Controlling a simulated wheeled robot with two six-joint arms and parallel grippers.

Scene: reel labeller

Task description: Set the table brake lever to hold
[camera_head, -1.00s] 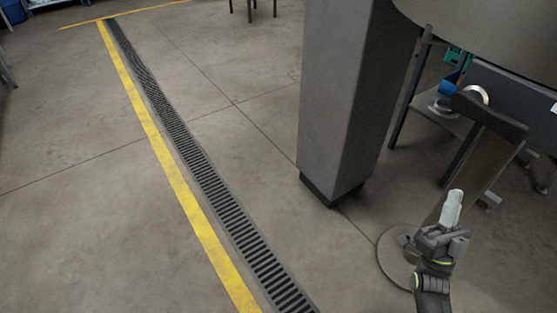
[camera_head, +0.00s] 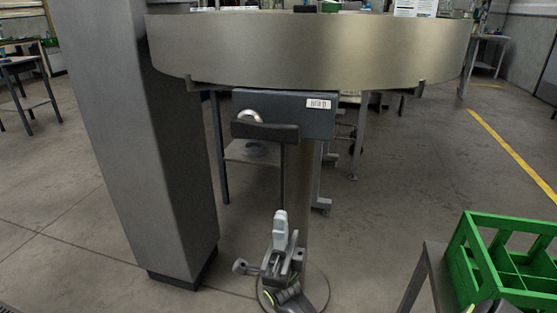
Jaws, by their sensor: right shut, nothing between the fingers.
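A wide round table (camera_head: 310,50) stands on a post (camera_head: 310,190) with a round foot. Under its rim is a blue-grey housing (camera_head: 305,118) with a white label. A dark horizontal bar (camera_head: 265,131), seemingly the brake lever, sits at the housing's lower left, below a shiny metal ring (camera_head: 250,116). I cannot read any hold mark. My right gripper (camera_head: 280,220) is shut and empty, pointing up in front of the post, below the bar and apart from it in the picture. My left gripper is not in view.
A thick grey column (camera_head: 140,150) stands just left of the table. A green divided crate (camera_head: 475,262) is on a stand at lower right. A small table (camera_head: 25,80) is at far left. Open floor lies right of the post.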

